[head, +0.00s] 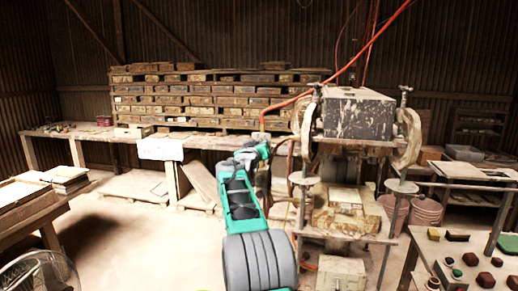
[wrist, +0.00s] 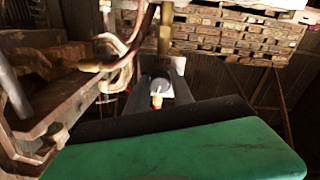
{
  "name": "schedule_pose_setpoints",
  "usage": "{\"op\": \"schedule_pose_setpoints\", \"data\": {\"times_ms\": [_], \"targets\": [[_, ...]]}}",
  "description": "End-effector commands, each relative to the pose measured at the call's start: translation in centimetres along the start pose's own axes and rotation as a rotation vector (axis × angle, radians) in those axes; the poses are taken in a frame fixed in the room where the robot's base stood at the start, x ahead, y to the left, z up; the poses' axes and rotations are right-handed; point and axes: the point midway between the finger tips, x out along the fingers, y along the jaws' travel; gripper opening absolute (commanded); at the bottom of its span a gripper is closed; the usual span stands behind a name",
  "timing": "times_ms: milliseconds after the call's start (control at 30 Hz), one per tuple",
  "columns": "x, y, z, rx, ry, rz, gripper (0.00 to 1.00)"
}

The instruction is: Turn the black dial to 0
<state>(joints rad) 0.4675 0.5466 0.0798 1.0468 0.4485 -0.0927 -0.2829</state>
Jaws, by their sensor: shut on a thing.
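My green and black arm reaches away from me to the left side of the press. My gripper (head: 265,148) is at its far end, small in the head view, beside the hoses. In the wrist view the green and black gripper body fills the bottom. My gripper is shut on what seems to be the black dial (wrist: 160,84), in front of a small grey plate with dark lettering. The dial is small and partly hidden, and its pointer and number cannot be read. In the head view I cannot make out the dial.
The press (head: 357,115) stands just right of my arm. A red hose (head: 372,45) and a brass pipe (wrist: 166,32) run close to the gripper. Stacked wooden racks (head: 215,100) stand on a bench behind. A table with coloured tiles (head: 455,262) is at right.

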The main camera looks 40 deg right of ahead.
Motion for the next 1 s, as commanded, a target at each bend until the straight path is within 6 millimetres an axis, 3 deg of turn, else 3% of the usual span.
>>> {"op": "schedule_pose_setpoints", "data": {"times_ms": [1000], "targets": [[0.04,0.2,0.02,-0.964,-0.004,-0.001,0.0]]}}
